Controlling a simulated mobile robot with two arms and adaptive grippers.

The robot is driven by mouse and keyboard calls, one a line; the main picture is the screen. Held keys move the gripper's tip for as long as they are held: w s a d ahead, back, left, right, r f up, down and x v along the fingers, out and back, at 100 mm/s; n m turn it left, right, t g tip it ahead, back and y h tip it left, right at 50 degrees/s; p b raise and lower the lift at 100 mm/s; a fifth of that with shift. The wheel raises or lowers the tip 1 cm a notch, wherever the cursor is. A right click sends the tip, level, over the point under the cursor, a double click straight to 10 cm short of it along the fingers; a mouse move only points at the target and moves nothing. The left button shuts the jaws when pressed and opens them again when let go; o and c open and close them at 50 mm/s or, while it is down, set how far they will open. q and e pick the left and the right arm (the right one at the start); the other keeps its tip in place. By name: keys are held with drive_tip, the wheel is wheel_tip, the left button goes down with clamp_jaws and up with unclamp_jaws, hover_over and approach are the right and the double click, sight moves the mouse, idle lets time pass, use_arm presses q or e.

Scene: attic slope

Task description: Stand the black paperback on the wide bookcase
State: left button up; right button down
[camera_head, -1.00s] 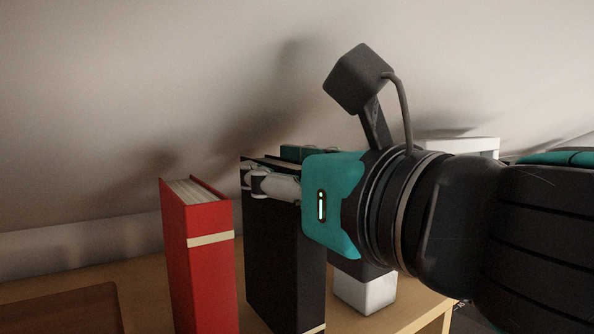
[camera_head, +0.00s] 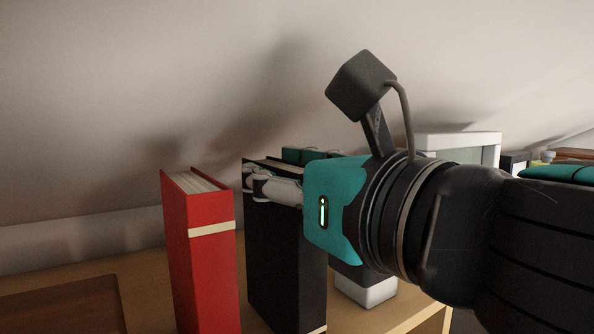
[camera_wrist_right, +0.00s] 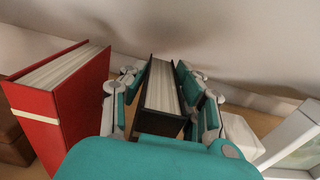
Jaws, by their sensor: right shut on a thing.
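The black paperback (camera_head: 270,255) is upright, with its page edges facing up in the right wrist view (camera_wrist_right: 162,88). My right gripper (camera_head: 268,186) is shut on its upper part, one finger on each side, as the right wrist view also shows (camera_wrist_right: 160,92). The book's lower edge runs out of the head view, so I cannot tell whether it touches the wooden top (camera_head: 150,285) below, which looks like the bookcase. My left gripper is not in view.
A red book (camera_head: 200,260) stands upright just left of the black one, with a narrow gap. A brown flat thing (camera_head: 65,308) lies further left. A white block (camera_head: 368,288) and a pale-framed thing (camera_head: 460,143) are on the right. A sloping wall (camera_head: 150,90) rises behind.

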drive_tip(key=shift+f, duration=0.3)
idle(0.5)
drive_tip(key=c, duration=0.9)
unclamp_jaws()
drive_tip(key=v, duration=0.7)
drive_tip(key=shift+s+d, duration=0.15)
drive_tip(key=shift+s, duration=0.05)
